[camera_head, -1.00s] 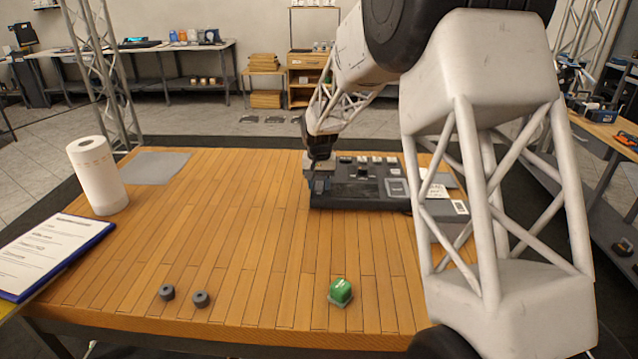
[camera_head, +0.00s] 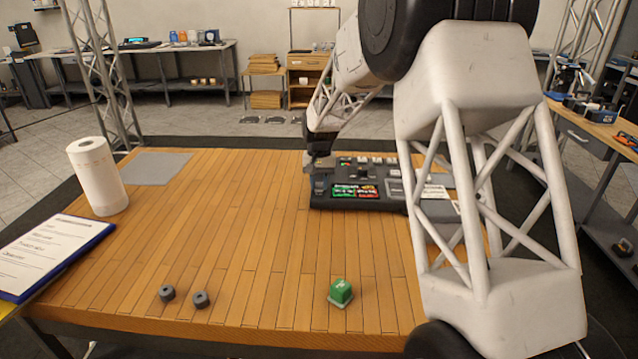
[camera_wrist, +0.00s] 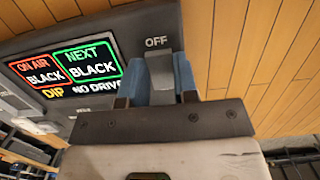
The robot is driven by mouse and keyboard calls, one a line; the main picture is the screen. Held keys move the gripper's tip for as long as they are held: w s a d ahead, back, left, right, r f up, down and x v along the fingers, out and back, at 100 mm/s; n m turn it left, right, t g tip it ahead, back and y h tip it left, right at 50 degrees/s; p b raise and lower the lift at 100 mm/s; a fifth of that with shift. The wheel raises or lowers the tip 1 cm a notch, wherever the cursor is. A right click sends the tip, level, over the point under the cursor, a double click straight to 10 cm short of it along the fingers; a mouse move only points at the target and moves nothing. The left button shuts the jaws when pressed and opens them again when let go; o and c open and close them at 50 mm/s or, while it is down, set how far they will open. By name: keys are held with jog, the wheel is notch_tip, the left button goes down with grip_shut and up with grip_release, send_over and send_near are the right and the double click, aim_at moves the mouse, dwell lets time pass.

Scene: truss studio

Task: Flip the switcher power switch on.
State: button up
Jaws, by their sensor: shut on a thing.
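The switcher (camera_head: 400,203) is a dark console at the far right of the wooden table. Its display (camera_head: 355,191) is lit in green and red; in the wrist view the lit panels (camera_wrist: 62,70) read ON AIR and BLACK. The power switch (camera_wrist: 160,72) is a grey lever at the console's end, beside the printed word OFF. My gripper (camera_wrist: 158,80) has its blue fingers on either side of this lever and is shut on it. In the head view my gripper (camera_head: 318,168) is at the console's left end, and the switch is hidden there.
A green button block (camera_head: 340,291) and two dark rings (camera_head: 167,293) (camera_head: 201,299) lie near the front edge. A paper roll (camera_head: 98,177), a grey mat (camera_head: 156,167) and a clipboard (camera_head: 48,255) are at the left. The table's middle is clear.

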aim_at(319, 185)
jog(key=o, duration=0.9)
jog(key=shift+r, duration=0.15)
jog(key=shift+w+r, duration=0.15)
jog(key=shift+r, duration=1.1)
jog(key=shift+w+r, duration=0.2)
jog(key=shift+r, duration=1.05)
jog(key=shift+w+r, duration=0.15)
jog(key=shift+r, duration=1.1)
